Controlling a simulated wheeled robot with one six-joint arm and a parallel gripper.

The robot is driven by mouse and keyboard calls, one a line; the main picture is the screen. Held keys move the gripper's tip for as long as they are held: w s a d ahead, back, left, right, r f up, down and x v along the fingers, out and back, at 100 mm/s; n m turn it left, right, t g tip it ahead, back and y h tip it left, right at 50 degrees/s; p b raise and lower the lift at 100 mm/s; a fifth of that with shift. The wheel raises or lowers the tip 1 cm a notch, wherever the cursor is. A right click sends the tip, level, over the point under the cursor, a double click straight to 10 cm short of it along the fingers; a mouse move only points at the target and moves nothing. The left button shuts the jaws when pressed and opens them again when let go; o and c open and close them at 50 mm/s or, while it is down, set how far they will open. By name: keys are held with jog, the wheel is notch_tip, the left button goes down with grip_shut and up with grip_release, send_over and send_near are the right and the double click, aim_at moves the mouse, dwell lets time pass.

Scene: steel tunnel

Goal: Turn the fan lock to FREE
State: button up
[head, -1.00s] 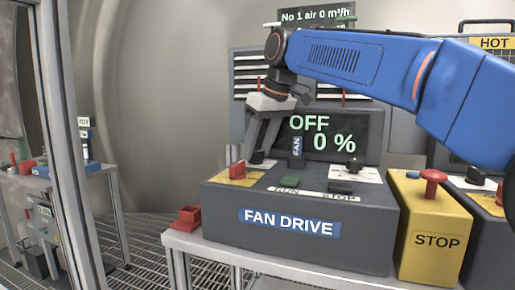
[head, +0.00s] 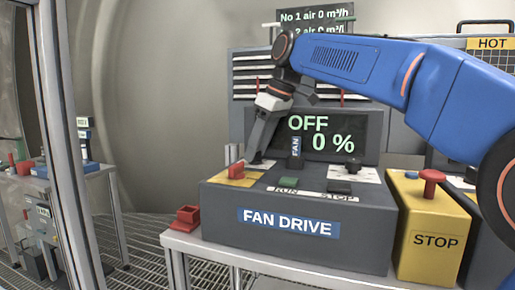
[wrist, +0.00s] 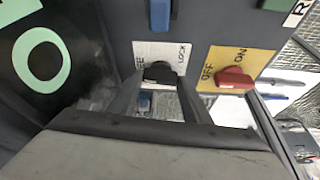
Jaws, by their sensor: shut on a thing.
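The fan lock is a small black knob (wrist: 160,72) on a white plate (wrist: 180,52) lettered LOCK and, partly covered, FREE. It shows in the wrist view between my fingertips. My gripper (wrist: 160,84) is shut on this knob, one finger on each side. In the head view my gripper (head: 256,158) reaches down to the back left of the grey FAN DRIVE box (head: 300,250) and hides most of the knob. Which word the knob points to I cannot tell.
A red switch (head: 235,169) on a yellow OFF/ON plate stands close beside the gripper. The screen (head: 325,133) reads OFF, 0 %.

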jog(key=o, duration=1)
jog(key=shift+o, duration=0.2)
jog(key=v, duration=1.7)
jog(key=shift+r, duration=0.2)
jog(key=shift+d, duration=0.1)
